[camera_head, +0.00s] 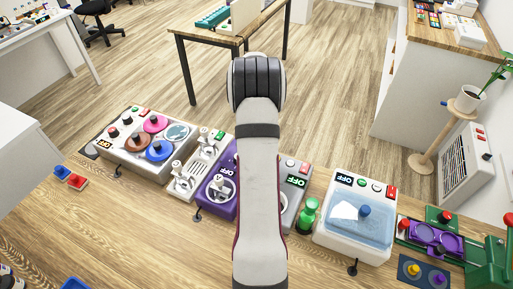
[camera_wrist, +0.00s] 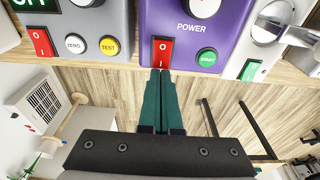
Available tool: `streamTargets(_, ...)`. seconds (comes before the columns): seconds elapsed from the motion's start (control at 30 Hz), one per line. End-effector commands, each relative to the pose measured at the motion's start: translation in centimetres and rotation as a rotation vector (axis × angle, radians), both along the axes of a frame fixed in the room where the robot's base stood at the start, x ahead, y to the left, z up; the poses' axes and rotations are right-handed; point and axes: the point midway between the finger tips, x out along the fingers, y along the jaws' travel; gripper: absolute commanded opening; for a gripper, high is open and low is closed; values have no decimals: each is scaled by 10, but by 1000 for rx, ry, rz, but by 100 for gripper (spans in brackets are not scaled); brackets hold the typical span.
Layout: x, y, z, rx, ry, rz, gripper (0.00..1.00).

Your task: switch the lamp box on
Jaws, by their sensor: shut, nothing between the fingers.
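A purple box (camera_wrist: 225,20) marked POWER fills the top middle of the wrist view, with a red rocker switch (camera_wrist: 161,48) and a green START button (camera_wrist: 207,57). No lamp label is readable, so I cannot tell whether it is the lamp box. In the head view the purple box (camera_head: 204,190) shows a display (camera_head: 223,171) reading OFF, partly behind my arm. My gripper (camera_wrist: 160,72) is shut and empty, its green fingertips at the lower edge of the red switch. I cannot tell whether they touch it. My gripper is hidden in the head view.
A grey box (camera_wrist: 95,22) with its own red switch (camera_wrist: 40,41) stands beside the purple box. A white lever device (camera_head: 193,172) stands on the other side. A white box with blue top (camera_head: 350,235) and a green bottle-shaped thing (camera_head: 307,217) stand further right on the wooden table.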

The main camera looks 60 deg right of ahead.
Motion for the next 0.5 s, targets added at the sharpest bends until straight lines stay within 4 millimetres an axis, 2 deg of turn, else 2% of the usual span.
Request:
streamTargets(0.17, 0, 0, 1, 0, 0, 0, 0)
streamTargets(0.5, 0, 0, 39, -2, 0, 0, 0)
